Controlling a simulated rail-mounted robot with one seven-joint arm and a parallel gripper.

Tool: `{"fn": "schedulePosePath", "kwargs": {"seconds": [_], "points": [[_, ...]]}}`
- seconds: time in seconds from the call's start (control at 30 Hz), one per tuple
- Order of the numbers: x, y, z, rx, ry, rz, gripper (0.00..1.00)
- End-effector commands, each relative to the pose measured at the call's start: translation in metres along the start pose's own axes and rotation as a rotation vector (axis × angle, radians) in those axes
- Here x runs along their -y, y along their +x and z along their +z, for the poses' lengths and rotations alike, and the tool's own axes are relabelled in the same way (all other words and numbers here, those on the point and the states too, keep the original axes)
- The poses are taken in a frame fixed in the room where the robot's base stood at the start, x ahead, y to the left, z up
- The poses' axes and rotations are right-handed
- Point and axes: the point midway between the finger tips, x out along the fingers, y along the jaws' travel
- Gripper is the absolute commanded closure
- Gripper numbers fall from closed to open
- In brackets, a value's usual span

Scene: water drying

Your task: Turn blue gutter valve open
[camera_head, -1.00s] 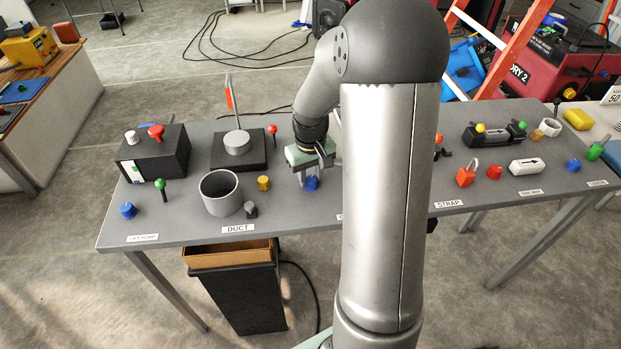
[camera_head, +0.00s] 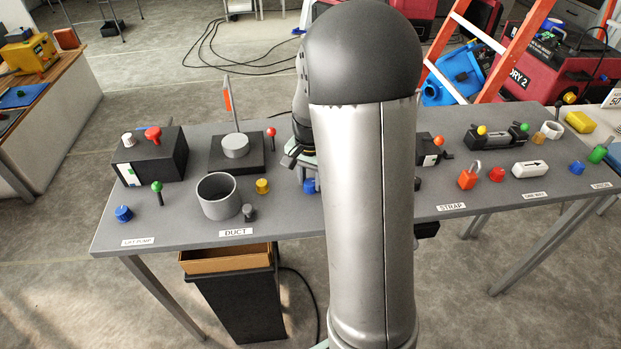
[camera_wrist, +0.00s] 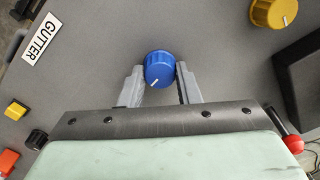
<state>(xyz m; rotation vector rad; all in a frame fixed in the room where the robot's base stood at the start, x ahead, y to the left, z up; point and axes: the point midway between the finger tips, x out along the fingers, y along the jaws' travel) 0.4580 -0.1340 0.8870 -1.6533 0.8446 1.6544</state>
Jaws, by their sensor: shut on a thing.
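The blue gutter valve is a round blue knob (camera_wrist: 159,69) with a white pointer line, in the upper middle of the wrist view. The pointer aims down and left there. My gripper (camera_wrist: 157,78) has one finger on each side of the knob and is shut on it. A white GUTTER label (camera_wrist: 42,39) lies to the left in that view. In the head view a bit of the blue knob (camera_head: 309,186) shows beside my arm. My gripper (camera_head: 308,179) is mostly hidden there behind the arm.
A yellow knob (camera_wrist: 273,12) stands at the upper right of the wrist view, near a black box. Small yellow, black and red parts sit at the lower left. In the head view a grey duct ring (camera_head: 218,196) stands left of my gripper.

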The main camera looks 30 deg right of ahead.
Motion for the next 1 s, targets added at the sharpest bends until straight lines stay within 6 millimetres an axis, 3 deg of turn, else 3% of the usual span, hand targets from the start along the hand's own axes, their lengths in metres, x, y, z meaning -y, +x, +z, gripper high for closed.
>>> {"fn": "schedulePosePath", "kwargs": {"seconds": [0.4,0.97,1.0], "points": [[0.0002,-0.0013,-0.0006,-0.002,0.189,-0.002,0.93],[0.0003,-0.0013,-0.0007,-0.002,0.216,-0.003,0.93],[0.0003,-0.0013,-0.0007,-0.002,0.216,-0.003,0.62]]}}
